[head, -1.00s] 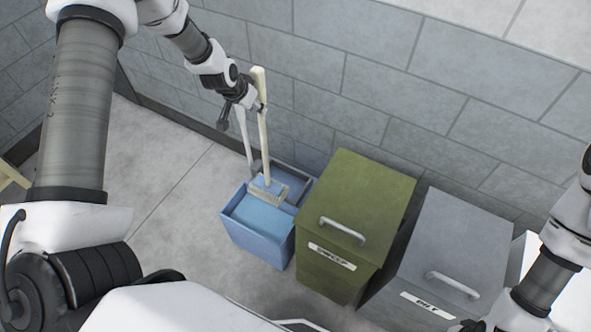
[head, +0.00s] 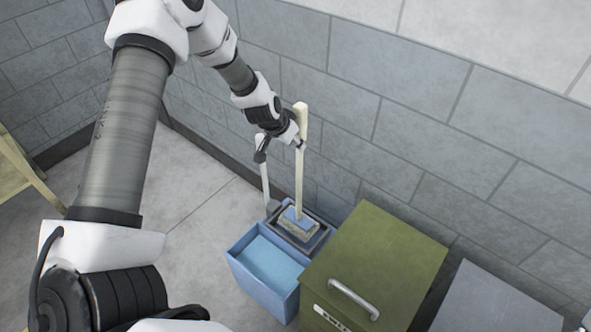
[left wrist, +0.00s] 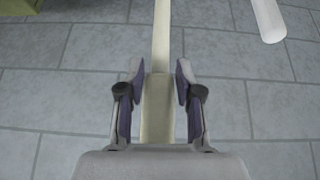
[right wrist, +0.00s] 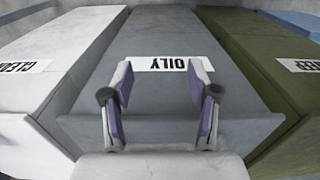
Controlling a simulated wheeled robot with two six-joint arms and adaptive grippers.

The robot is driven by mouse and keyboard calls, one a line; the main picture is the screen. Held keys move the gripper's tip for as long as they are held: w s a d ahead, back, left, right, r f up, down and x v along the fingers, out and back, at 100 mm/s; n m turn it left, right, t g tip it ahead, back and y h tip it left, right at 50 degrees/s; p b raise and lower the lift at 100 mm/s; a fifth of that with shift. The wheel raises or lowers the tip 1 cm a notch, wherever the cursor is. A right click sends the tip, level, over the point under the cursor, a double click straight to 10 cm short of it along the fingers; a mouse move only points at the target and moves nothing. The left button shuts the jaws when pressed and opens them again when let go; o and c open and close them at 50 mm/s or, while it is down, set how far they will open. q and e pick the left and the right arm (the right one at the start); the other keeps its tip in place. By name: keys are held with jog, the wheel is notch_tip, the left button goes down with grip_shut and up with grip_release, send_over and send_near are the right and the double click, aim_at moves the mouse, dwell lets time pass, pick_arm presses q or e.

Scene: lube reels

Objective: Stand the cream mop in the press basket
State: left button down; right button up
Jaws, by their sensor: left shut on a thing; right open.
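The cream mop (head: 299,180) stands nearly upright, its pale handle rising above the blue bucket (head: 290,296). My left gripper (head: 298,143) is shut on the upper handle, which also runs between its fingers in the left wrist view (left wrist: 160,105). The mop head (head: 298,226) has a blue top and lies within the outline of the dark press basket (head: 322,238) at the bucket's back. I cannot tell how deep it sits or whether it touches the basket floor. My right gripper (right wrist: 160,105) is open and empty above the grey OILY bin.
A pale press lever (head: 265,185) rises just left of the mop handle. Light-blue water (head: 264,263) fills the bucket's front. An olive bin (head: 375,255) stands close on the right, then the grey bin (head: 490,300). A white bin (right wrist: 60,60) lies beyond. The tiled wall is close behind.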

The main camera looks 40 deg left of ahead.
aim_at(297, 158)
pick_arm(q)
notch_tip(297, 158, down, 5)
jog(key=b, duration=0.2)
jog(key=shift+r+b, duration=0.2)
jog(key=shift+b, duration=0.15)
jog(key=shift+f, duration=0.1)
jog(key=shift+f, duration=0.15)
jog(key=c, duration=0.8)
grip_release()
jog(key=shift+o, duration=0.2)
jog(key=d+p+v, duration=0.1)
jog(key=p+v, duration=0.9)
jog(key=v, duration=0.2)
jog(key=s+d+f+g, duration=0.2)
jog(key=s+d+f, duration=0.2)
jog(key=s, duration=0.5)
jog(key=s+d+f+g, duration=0.2)
jog(key=s+d+f, duration=0.3)
jog(key=s, duration=0.5)
jog(key=s+d+f+n+g, duration=0.1)
jog(key=s+d+f, duration=0.3)
jog(key=s, duration=0.6)
jog(key=shift+d+f+g, duration=0.4)
jog(key=shift+g, duration=0.1)
